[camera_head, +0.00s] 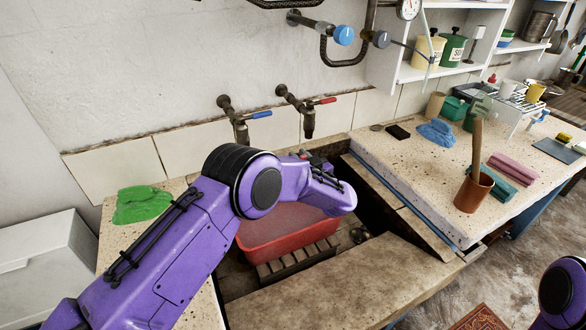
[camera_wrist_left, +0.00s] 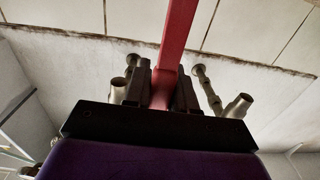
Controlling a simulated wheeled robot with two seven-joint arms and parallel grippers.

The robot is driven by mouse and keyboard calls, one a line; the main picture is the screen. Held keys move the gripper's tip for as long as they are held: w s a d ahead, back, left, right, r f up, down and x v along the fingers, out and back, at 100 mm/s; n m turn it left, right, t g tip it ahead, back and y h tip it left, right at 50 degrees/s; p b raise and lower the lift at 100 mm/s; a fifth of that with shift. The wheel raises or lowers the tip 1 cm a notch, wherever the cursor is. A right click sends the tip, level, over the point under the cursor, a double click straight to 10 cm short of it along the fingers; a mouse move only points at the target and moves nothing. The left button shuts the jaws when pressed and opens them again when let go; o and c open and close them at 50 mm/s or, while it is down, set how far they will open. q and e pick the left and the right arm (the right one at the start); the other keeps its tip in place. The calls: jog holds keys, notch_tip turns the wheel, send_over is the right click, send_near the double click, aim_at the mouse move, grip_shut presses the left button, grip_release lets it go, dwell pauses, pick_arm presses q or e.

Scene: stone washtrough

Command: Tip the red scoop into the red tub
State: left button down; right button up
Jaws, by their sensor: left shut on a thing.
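The red tub (camera_head: 268,246) sits in the trough on a slatted wooden rack, partly hidden behind my left arm. My left gripper (camera_wrist_left: 163,88) is shut on the red scoop (camera_wrist_left: 177,38), whose straight red handle runs up out of the left wrist view. The scoop's bowl is not in that view. In the head view my left wrist is over the tub and hides most of the hand and scoop, so I cannot tell the scoop's tilt or contents. The left wrist view shows the wall upside down. My right gripper is out of view.
Two taps, blue-handled (camera_head: 258,115) and red-handled (camera_head: 322,102), stick out from the wall behind the trough. A green cloth (camera_head: 142,204) lies on the left ledge. A brown pot (camera_head: 470,194) with a wooden handle stands on the right counter. The front ledge (camera_head: 330,290) is clear.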

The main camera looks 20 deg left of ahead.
pick_arm(q)
jog(key=shift+s+a+r+n+p, duration=0.15)
jog(key=shift+s+a+n+p, duration=0.85)
jog(key=shift+s+a+n, duration=0.1)
jog(key=shift+s+a+f+n+p, duration=0.2)
jog(key=shift+s+a+n+p, duration=0.35)
jog(key=shift+s+a+n, duration=0.45)
jog(key=shift+a, duration=0.15)
